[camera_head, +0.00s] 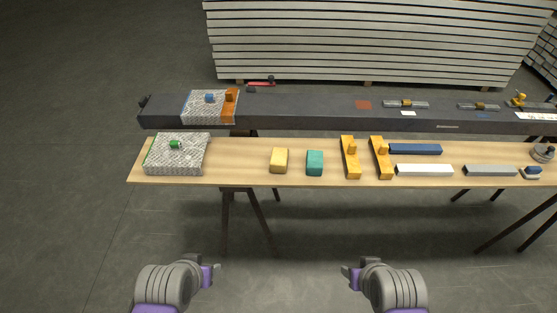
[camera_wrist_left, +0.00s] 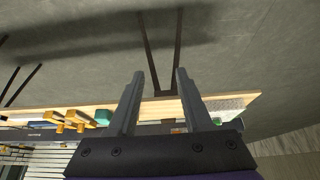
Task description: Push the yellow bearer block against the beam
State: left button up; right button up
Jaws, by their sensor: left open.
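A small yellow block (camera_head: 279,160) lies on the wooden plank bench, left of a teal block (camera_head: 315,162). The long dark beam (camera_head: 310,110) runs behind the bench top, and a gap of bare wood shows between the yellow block and the beam. My left gripper (camera_head: 216,268) is low in front of the bench, well apart from the block. In the left wrist view its two fingers (camera_wrist_left: 155,85) are spread with nothing between them. My right gripper (camera_head: 346,270) is also low in front of the bench, and its finger opening cannot be made out.
Two orange-yellow knobbed pieces (camera_head: 350,160) stand right of the teal block. White (camera_head: 424,170), blue (camera_head: 415,149) and grey bars (camera_head: 490,171) lie farther right. A speckled slab (camera_head: 177,160) sits at the bench's left end. Trestle legs (camera_head: 258,222) stand under the bench.

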aim_at(280, 155)
jog(key=i+l, duration=0.6)
jog(key=i, duration=0.2)
jog(key=j+u, duration=0.05)
